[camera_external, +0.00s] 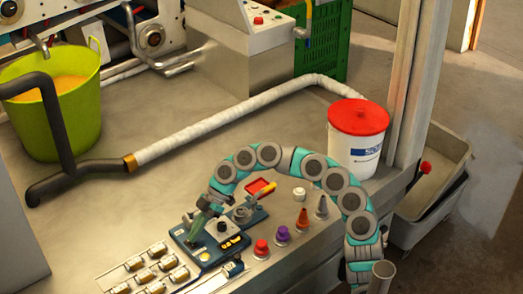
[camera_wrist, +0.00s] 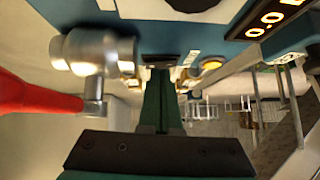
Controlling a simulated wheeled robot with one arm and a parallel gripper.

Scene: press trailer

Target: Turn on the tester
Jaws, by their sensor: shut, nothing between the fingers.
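The tester (camera_external: 208,257) is a blue box on the bench in the external view, beneath my arm's end. In the wrist view its blue panel (camera_wrist: 215,47) spans the top, with a lit orange display (camera_wrist: 272,17) reading about 0.0 and a round yellow-rimmed button (camera_wrist: 211,65). My gripper (camera_external: 190,240) points down at the tester's left part. In the wrist view my gripper (camera_wrist: 160,72) has its green fingers together with nothing between them, tips close to the panel's edge. I cannot tell whether they touch it. The tester's lower surfaces are partly hidden.
A silver cylinder with a red handle (camera_wrist: 40,98) is close on the left in the wrist view. Several small parts (camera_external: 150,275) lie left of the tester. Coloured cones and knobs (camera_external: 281,234) stand to its right, before a white bucket (camera_external: 355,150).

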